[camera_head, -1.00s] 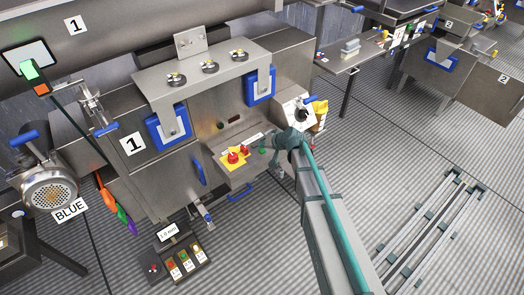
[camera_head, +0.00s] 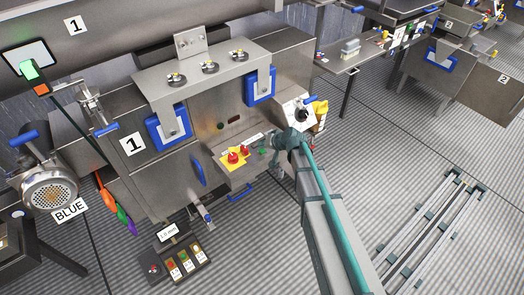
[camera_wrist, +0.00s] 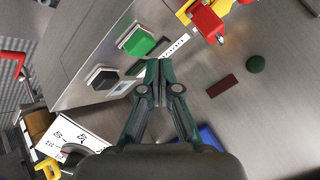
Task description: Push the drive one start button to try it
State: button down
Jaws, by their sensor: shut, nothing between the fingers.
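The green square button (camera_wrist: 137,42) sits in a pale frame on the steel panel in the wrist view, with a black square button (camera_wrist: 102,78) below and left of it. A white lettered label (camera_wrist: 173,47) lies to the right of the green button; its text is too small to read surely. My gripper (camera_wrist: 158,66) is shut and empty. Its tips appear just below and right of the green button; I cannot tell whether they touch the panel. In the head view my gripper (camera_head: 274,152) is at the right end of the control box, partly hiding it.
A tilted panel with a black knob (camera_head: 302,115) stands at right. A blue handle (camera_head: 239,193) sits below the box.

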aim_at(263, 151)
jog(key=shift+f, duration=0.15)
jog(key=shift+f+b, duration=0.3)
jog(key=shift+b, duration=0.25)
jog(key=shift+f+b, duration=0.45)
jog(key=shift+b, duration=0.05)
dwell(0.6)
jog(key=shift+r, duration=0.9)
jog(key=shift+r+p, duration=1.25)
jog(key=shift+r, duration=1.25)
